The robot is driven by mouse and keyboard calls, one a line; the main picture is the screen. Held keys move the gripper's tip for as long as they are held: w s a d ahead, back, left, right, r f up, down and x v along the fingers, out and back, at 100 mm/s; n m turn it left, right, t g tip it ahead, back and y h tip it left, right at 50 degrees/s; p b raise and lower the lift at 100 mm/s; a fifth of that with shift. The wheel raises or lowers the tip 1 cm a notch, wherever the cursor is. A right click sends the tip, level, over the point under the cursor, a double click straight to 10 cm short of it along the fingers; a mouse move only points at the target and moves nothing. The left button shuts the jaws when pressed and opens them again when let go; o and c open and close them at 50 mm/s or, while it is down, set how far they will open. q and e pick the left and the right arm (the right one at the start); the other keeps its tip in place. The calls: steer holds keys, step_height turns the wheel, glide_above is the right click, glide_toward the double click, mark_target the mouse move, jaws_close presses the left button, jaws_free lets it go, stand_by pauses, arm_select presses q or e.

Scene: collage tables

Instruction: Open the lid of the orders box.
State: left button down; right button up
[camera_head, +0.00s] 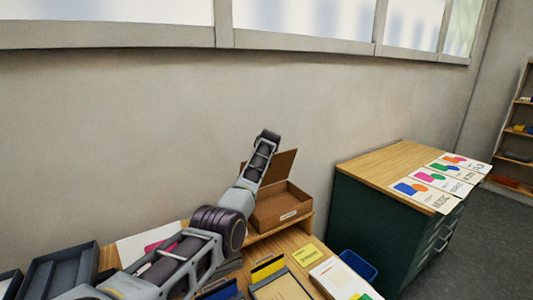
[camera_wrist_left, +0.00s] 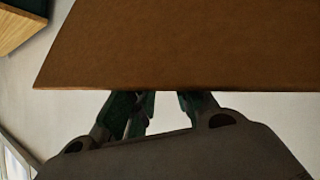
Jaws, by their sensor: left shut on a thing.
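The orders box (camera_head: 281,212) is a brown open-topped box with a small white label on its front, standing on a wooden shelf against the wall. Its brown lid (camera_head: 283,167) stands raised and tilted up at the back of the box. In the left wrist view the lid (camera_wrist_left: 190,45) fills the upper part as a flat brown panel. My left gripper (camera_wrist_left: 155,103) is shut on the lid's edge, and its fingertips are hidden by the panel. In the head view my left arm reaches over the box's left side and hides part of it; the fingers cannot be made out there.
A dark green cabinet (camera_head: 372,211) with a wooden top stands to the right, with several colourful printed sheets (camera_head: 433,178) on it. A blue bin (camera_head: 358,265) is between it and the desk. Dark trays (camera_head: 62,272) and papers lie on the desk in front.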

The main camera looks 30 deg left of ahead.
arm_select(q)
steer(key=shift+s+a+f+g, duration=0.1)
steer(key=shift+a+f+g, duration=0.1)
steer(key=shift+f, duration=0.3)
steer(key=shift+s+a+f+g, duration=0.1)
steer(key=shift+a+f, duration=0.05)
steer(key=shift+f, duration=0.35)
arm_select(e)
steer(key=shift+a, duration=0.4)
steer(key=shift+d, duration=0.2)
arm_select(q)
steer(key=c, duration=1.3)
jaws_free()
steer(key=shift+w+a+f, duration=0.1)
arm_select(e)
steer(key=shift+w+d, duration=0.1)
steer(key=shift+r, duration=0.1)
arm_select(q)
steer(key=shift+r, duration=0.25)
arm_select(e)
steer(key=shift+r, duration=0.1)
